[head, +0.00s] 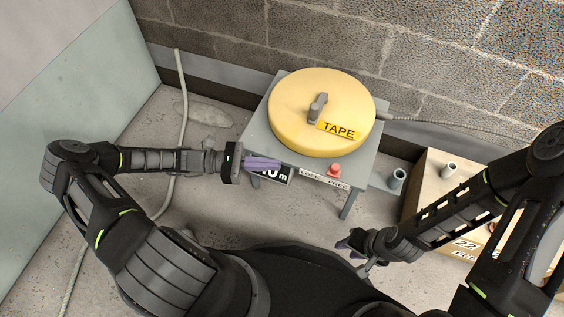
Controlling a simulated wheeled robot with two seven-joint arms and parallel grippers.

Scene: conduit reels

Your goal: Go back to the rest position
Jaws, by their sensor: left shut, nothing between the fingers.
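My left gripper (264,163) has purple fingers and points right, in front of the left part of the grey stand (362,160). Its fingers are shut with nothing between them. It partly covers a black counter sign (275,175) on the stand's front. My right gripper (350,246) hangs low at the right, near my base and apart from the stand. Its fingers are small and partly seen, so their opening is unclear.
A yellow reel (300,105) marked TAPE, with a grey handle (317,106), sits on the stand. A red button (334,169) is at its front edge. A cardboard box (432,185) stands at the right, behind my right arm. Concrete floor (310,215) lies clear in front.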

